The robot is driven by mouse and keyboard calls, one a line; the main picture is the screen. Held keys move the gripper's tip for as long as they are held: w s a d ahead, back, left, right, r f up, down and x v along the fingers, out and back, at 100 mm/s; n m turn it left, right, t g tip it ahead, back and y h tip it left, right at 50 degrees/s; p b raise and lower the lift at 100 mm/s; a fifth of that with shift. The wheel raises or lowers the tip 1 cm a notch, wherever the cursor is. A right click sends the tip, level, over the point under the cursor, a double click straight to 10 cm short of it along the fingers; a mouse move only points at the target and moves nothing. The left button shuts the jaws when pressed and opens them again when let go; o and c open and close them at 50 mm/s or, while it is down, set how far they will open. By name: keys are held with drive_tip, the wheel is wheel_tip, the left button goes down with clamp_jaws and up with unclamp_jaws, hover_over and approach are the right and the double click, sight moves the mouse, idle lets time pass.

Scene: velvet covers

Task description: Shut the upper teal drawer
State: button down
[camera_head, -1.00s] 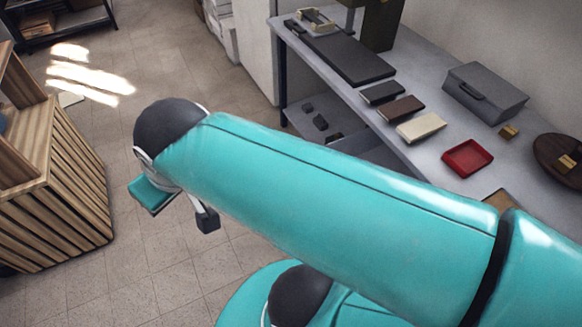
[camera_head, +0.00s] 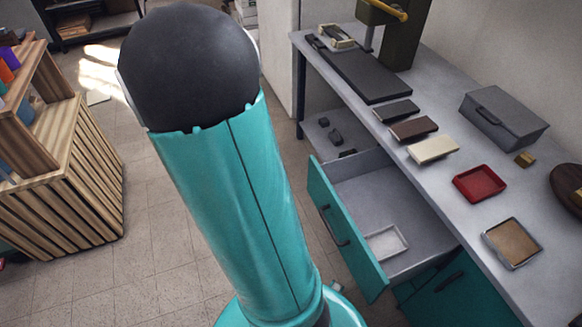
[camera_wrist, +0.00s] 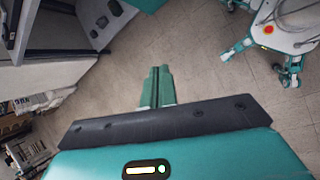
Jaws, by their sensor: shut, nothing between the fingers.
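The upper teal drawer (camera_head: 340,233) is pulled well out from under the grey workbench in the head view. Its teal front has a dark handle, and a shallow white tray (camera_head: 386,243) lies inside its grey interior. Below it is another teal front with a dark handle (camera_head: 450,282), apparently closed. My gripper (camera_wrist: 157,72) shows in the wrist view with its two teal fingers together and empty, over tiled floor. In the head view my raised arm hides the gripper, so its distance from the drawer cannot be told.
The workbench top (camera_head: 440,180) carries a grey box (camera_head: 503,118), a red tray (camera_head: 480,183), a brown-bottomed tray (camera_head: 512,243) and several flat blocks. A slatted wooden unit (camera_head: 60,185) stands at the left. Tiled floor (camera_head: 155,225) is open between the unit and the bench.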

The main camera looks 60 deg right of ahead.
drive_tip(key=s+d+f+n+g+h, duration=0.1)
drive_tip(key=s+d+f+n+g, duration=0.15)
drive_tip(key=d+f, duration=0.4)
drive_tip(key=s+d+f+n+g, duration=0.1)
drive_tip(key=s+d+f+n, duration=0.1)
drive_tip(key=s+d+f, duration=0.4)
approach(316, 183)
drive_tip(key=x, duration=0.5)
drive_tip(key=shift+a+f, duration=0.2)
drive_tip(key=shift+s+d, duration=0.3)
drive_tip(key=shift+d, duration=0.1)
